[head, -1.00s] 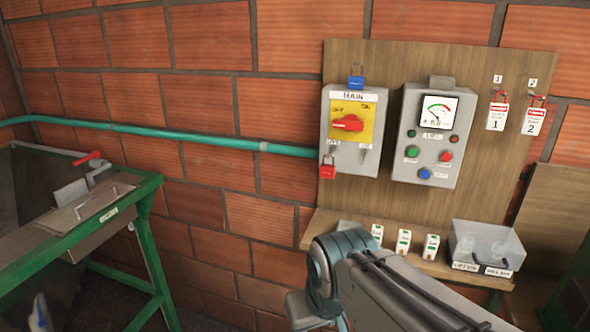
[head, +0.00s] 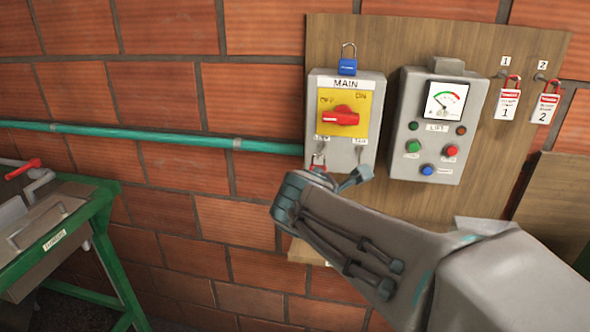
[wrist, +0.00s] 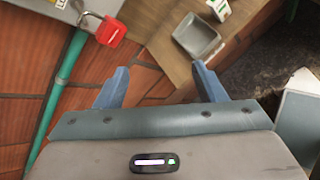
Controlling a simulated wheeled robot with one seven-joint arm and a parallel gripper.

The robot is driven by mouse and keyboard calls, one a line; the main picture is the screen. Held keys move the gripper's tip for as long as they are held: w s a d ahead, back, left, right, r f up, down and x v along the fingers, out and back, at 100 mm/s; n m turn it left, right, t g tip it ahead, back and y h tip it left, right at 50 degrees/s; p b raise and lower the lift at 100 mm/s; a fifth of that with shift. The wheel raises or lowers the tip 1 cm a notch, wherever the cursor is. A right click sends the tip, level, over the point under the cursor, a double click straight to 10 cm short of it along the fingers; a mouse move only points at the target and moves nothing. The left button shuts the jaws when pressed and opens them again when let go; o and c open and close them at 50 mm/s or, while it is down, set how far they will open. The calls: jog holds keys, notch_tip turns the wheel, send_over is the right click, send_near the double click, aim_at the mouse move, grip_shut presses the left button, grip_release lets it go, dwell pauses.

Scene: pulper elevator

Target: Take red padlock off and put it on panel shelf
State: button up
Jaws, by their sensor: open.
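The red padlock (wrist: 111,31) hangs by its silver shackle at the lower edge of the MAIN switch box (head: 324,90). In the head view my arm hides most of its body. My gripper (wrist: 160,68) is open and empty, with its two blue-grey fingers spread. In the wrist view the padlock is beyond the left fingertip, apart from it and outside the gap. The wooden panel shelf (wrist: 165,47) lies ahead of the fingers in the wrist view. In the head view my arm covers nearly all of it, except its left end (head: 302,250).
A blue padlock (head: 347,66) is on top of the switch box. The lift control box (head: 440,125) stands to its right, with two tagged red padlocks (head: 508,98) beyond. A grey tray (wrist: 198,37) is on the shelf. A green pipe (head: 180,137) runs along the brick wall.

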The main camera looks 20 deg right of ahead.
aim_at(317, 169)
jog(key=w+r+n+t, duration=0.3)
jog(key=w+r+n, duration=0.15)
jog(key=n, duration=0.45)
jog(key=shift+n+h, duration=0.3)
jog(key=shift+h, duration=0.1)
jog(key=b+x, duration=0.1)
jog(key=x, duration=0.7)
jog(key=shift+w+b, duration=0.3)
jog(key=shift+b, duration=0.1)
jog(key=shift+f+b+x, duration=0.2)
jog(key=shift+x, duration=1.1)
jog(key=shift+f+b+x, duration=0.15)
jog(key=shift+x, duration=1.15)
jog(key=shift+s+a, duration=0.1)
jog(key=shift+s, duration=0.05)
jog(key=c, duration=1.1)
jog(key=shift+r, duration=0.1)
